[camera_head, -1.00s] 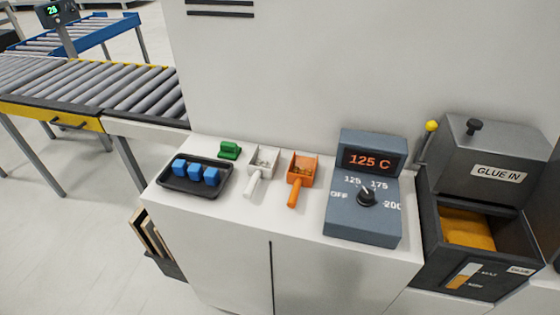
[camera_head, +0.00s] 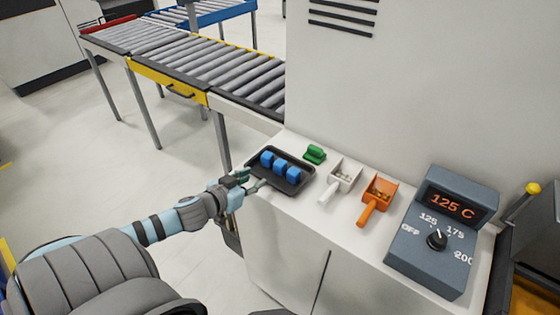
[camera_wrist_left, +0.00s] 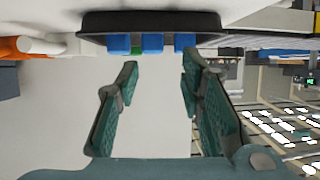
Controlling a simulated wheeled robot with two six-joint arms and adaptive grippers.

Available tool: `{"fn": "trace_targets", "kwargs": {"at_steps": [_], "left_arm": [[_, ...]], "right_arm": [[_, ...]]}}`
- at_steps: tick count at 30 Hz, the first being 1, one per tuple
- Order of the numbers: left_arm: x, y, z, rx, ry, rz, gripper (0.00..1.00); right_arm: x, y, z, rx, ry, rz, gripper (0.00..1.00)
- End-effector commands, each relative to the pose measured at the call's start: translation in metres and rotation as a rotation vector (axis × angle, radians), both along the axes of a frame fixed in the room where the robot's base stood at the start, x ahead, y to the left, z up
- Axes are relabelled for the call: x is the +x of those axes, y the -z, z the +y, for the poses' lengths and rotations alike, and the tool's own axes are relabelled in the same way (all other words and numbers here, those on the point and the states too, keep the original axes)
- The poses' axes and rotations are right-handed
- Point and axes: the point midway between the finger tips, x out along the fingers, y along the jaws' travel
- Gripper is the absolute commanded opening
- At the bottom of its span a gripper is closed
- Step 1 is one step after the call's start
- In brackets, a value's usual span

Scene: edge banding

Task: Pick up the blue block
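Three blue blocks (camera_head: 280,168) sit in a row in a black tray (camera_head: 300,183) on the white cabinet top. In the left wrist view the blue blocks (camera_wrist_left: 152,43) show at the top, along the tray (camera_wrist_left: 150,22). My left gripper (camera_head: 256,180) is at the tray's near left edge in the head view, close to the blocks. In the left wrist view its two green-padded fingers (camera_wrist_left: 158,82) are spread apart with nothing between them, short of the blocks. My right gripper is not in view.
A green object (camera_head: 315,154), a white scoop (camera_head: 342,176) and an orange scoop (camera_head: 377,196) lie right of the tray. A grey control box (camera_head: 440,235) reading 125 C stands farther right. A roller conveyor (camera_head: 205,65) is behind left. The machine's white wall (camera_head: 420,90) rises behind the cabinet top.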

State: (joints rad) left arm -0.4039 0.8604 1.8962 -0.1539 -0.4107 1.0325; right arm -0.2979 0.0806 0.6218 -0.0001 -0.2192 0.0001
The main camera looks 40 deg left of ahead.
Motion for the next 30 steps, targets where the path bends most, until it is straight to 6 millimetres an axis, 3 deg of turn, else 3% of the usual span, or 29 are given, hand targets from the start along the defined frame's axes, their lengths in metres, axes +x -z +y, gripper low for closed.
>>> {"fn": "trace_targets", "kwargs": {"at_steps": [2, 5, 9, 17, 22, 25, 30], "left_arm": [[0.009, -0.007, -0.005, -0.013, 0.01, -0.017, 0.35], [0.028, 0.001, -0.005, -0.021, 0.01, -0.024, 0.35], [0.062, 0.022, -0.001, -0.018, 0.009, -0.023, 0.35], [0.092, 0.031, 0.002, -0.016, 0.011, -0.02, 0.35], [0.124, 0.043, 0.003, -0.017, 0.011, -0.02, 0.35], [0.134, 0.047, 0.004, -0.016, 0.012, -0.018, 0.35], [0.136, 0.045, 0.004, -0.012, 0.013, -0.016, 0.35]], "right_arm": [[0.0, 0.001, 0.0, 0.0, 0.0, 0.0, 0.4], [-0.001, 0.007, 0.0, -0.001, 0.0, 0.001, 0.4], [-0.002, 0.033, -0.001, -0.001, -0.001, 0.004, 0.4], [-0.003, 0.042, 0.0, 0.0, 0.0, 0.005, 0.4], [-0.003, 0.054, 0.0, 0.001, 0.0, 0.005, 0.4], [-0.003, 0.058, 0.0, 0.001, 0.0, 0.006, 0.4], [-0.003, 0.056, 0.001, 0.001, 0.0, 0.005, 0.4]]}}
